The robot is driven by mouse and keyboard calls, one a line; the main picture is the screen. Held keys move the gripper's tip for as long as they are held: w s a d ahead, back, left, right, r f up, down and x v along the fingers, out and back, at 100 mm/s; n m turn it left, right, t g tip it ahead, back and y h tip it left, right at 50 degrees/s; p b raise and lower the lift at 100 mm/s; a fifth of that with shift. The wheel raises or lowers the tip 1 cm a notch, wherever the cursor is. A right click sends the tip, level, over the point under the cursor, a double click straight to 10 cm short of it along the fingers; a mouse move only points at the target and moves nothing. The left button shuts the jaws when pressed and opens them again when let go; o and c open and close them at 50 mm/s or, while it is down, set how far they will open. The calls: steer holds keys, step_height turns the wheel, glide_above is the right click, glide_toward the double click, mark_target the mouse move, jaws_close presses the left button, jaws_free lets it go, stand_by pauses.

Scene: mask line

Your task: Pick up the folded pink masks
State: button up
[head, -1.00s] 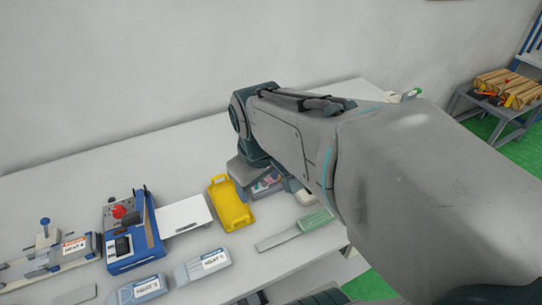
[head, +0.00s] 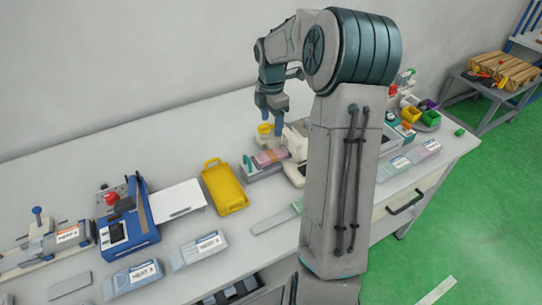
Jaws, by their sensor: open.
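The pink masks (head: 268,157) show as a small pink stack in a grey open-topped holder (head: 262,172) on the white table, right of the yellow tray. Their folds are too small to make out. My gripper (head: 270,124) points down above and just behind the holder, close to a yellow and white item. Its fingers are apart and nothing shows between them. My arm column hides part of the table to the right of the holder.
A yellow tray (head: 226,188) lies left of the holder. A blue machine (head: 127,220) with a white plate (head: 178,199) stands farther left. Labelled grey boxes (head: 199,250) lie along the front. Small coloured bins (head: 411,115) stand at the right. The table's back left is clear.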

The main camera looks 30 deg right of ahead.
mark_target(271, 154)
step_height(271, 154, down, 13)
steer(key=shift+r+p, duration=0.1)
steer(key=shift+p, duration=0.85)
steer(key=c, duration=1.1)
steer(key=shift+c, duration=0.2)
